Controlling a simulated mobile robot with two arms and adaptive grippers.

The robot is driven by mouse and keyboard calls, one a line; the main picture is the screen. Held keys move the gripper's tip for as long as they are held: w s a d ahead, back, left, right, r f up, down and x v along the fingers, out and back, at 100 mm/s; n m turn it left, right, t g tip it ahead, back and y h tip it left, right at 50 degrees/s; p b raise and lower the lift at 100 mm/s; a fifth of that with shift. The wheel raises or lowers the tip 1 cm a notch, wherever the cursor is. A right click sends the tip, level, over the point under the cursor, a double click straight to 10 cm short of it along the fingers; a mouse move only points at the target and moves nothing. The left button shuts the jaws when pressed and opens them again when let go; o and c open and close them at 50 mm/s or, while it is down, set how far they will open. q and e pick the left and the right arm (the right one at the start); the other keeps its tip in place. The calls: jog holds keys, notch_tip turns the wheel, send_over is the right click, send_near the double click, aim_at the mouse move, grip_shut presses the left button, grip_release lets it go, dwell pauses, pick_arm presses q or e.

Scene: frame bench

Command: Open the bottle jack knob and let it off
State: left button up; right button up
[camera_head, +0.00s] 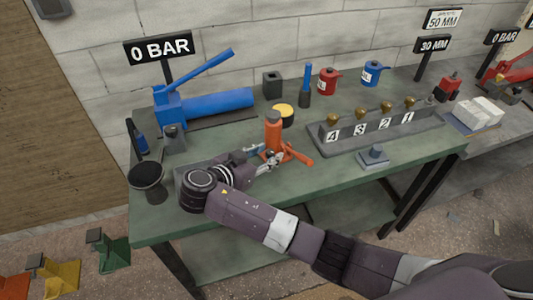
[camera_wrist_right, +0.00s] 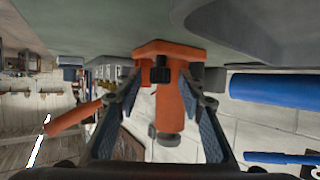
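The orange bottle jack (camera_head: 273,130) stands upright on the green bench, with an orange lever (camera_head: 298,155) on its right side. In the right wrist view the jack (camera_wrist_right: 172,105) appears upside down, its base at the top. A small dark knob (camera_wrist_right: 160,70) shows low on the jack body, near the base. My right gripper (camera_head: 268,160) is at the near left side of the jack's base. In the wrist view its two blue-padded fingers (camera_wrist_right: 160,84) are spread apart, with the knob between their tips; contact cannot be told. My left gripper is not in view.
A blue hydraulic cylinder unit (camera_head: 220,102) lies behind left. A numbered grey rack (camera_head: 375,130) with brass fittings stands to the right. Red (camera_head: 327,82) and blue (camera_head: 372,73) cans stand at the back.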

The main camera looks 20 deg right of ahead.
grip_shut()
jog(key=shift+s+d+n+t+y+p, duration=0.15)
jog(key=shift+s+n+t+y+p, duration=0.05)
jog(key=shift+n+t+y+p, duration=0.6)
jog(key=n+y, duration=0.1)
jog(key=n+t+y, duration=0.2)
jog(key=shift+s+d+n+p, duration=0.2)
jog(key=shift+d+n+p, duration=0.1)
jog(key=shift+p, duration=0.1)
jog(key=n+t+y+p, duration=0.1)
jog(key=n+y, duration=0.1)
jog(key=shift+d+r+y, duration=0.1)
jog(key=shift+y, duration=0.3)
jog(key=shift+d+n+t+y+p, duration=0.1)
jog(key=shift+n+t+y+p, duration=0.45)
jog(key=shift+n+y, duration=0.95)
